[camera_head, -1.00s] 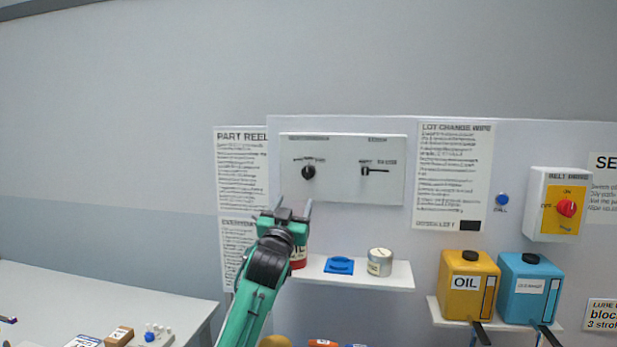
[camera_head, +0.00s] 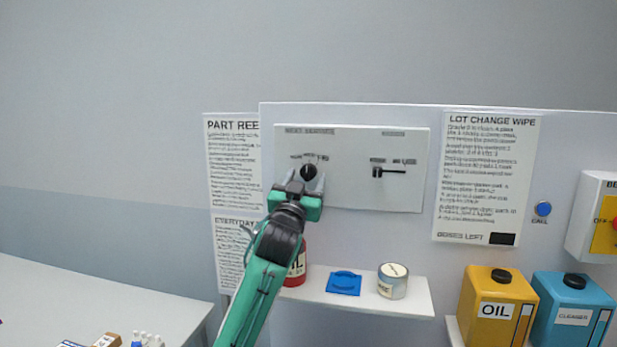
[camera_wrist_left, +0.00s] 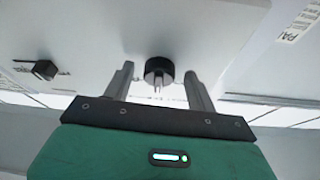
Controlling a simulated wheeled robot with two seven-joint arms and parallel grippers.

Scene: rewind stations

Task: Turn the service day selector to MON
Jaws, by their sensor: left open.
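The service day selector is a round black knob (camera_head: 308,171) on the left of a white panel (camera_head: 400,195) on the wall board, with small blurred labels around its top. The label the knob points to is too small to read. My left gripper (camera_head: 302,180) is open, just in front of and slightly below the knob. In the left wrist view, the knob (camera_wrist_left: 158,69) shows between the two spread fingertips, with gaps on both sides. I cannot tell how far the fingertips are from the panel. My right gripper is not in view.
A black lever (camera_head: 390,171) sits on the same panel, right of the knob. Below, a shelf (camera_head: 410,302) holds a red can (camera_head: 296,268), a blue item (camera_head: 344,284) and a pale tin (camera_head: 392,282). Yellow (camera_head: 490,300) and blue (camera_head: 570,310) containers stand lower right.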

